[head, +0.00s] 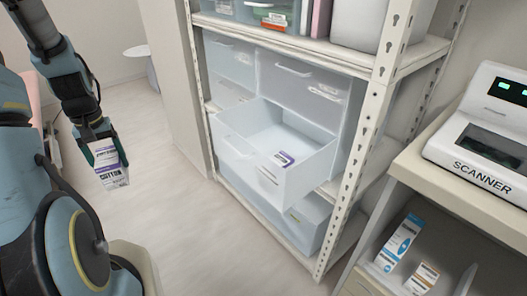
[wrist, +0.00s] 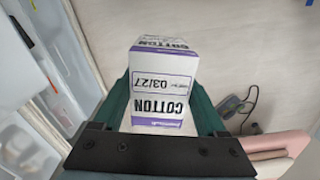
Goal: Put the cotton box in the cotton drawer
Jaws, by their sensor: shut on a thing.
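A white and purple cotton box (head: 110,165) is in my gripper (head: 104,150) at the left of the head view, above the floor. In the wrist view the box (wrist: 163,85) reads "COTTON 03/27" upside down, and my gripper's (wrist: 165,95) green fingers are shut on its two sides. An open translucent drawer (head: 268,172) is pulled out of the shelf rack, to the right of my gripper and apart from it.
Closed translucent drawers (head: 300,90) surround the open one in a metal shelf rack (head: 375,110). A scanner (head: 485,140) stands on a counter at the right, with small boxes (head: 402,240) on a shelf below. Floor between gripper and rack is clear.

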